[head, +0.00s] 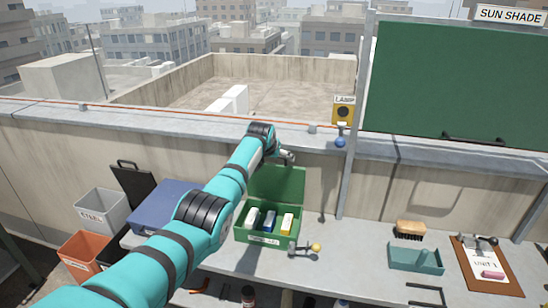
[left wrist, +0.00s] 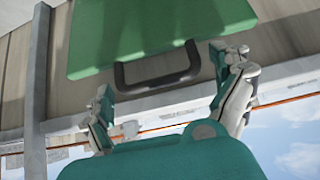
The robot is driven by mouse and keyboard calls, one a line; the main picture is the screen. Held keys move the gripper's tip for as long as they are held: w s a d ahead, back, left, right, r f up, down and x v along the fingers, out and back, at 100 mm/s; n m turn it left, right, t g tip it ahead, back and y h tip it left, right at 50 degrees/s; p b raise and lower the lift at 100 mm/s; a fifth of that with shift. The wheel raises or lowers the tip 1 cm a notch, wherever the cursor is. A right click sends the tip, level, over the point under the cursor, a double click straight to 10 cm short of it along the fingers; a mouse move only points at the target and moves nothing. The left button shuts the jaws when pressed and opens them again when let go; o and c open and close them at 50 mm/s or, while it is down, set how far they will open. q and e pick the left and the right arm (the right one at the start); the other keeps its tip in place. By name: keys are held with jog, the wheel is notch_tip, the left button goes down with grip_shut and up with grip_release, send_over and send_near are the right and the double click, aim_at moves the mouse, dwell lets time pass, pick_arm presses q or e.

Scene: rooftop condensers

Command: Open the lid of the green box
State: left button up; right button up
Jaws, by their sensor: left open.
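The green box (head: 268,243) stands on the bench in the head view, with a label on its front. Its lid (head: 278,183) stands raised at the back, so the inside shows, with white, blue and yellow items in it. In the left wrist view the green lid (left wrist: 150,32) fills the top and its dark handle (left wrist: 158,75) sits at the lid's edge. My left gripper (head: 286,157) is just above the lid, partly hidden by my arm. In the left wrist view its fingers (left wrist: 168,95) are spread apart on either side of the handle, holding nothing. My right gripper is not in view.
A blue case (head: 163,205) lies left of the box, partly behind my arm. A lamp post (head: 352,170) stands right of it. A yellow-knobbed lever (head: 316,247) is close in front. A brush (head: 410,229), teal tray (head: 415,258) and clipboard (head: 486,265) lie farther right.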

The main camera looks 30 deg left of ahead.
pick_arm(q)
jog(key=shift+d+f, duration=0.1)
jog(key=shift+s, duration=0.1)
jog(key=v, duration=1.2)
dwell(0.5)
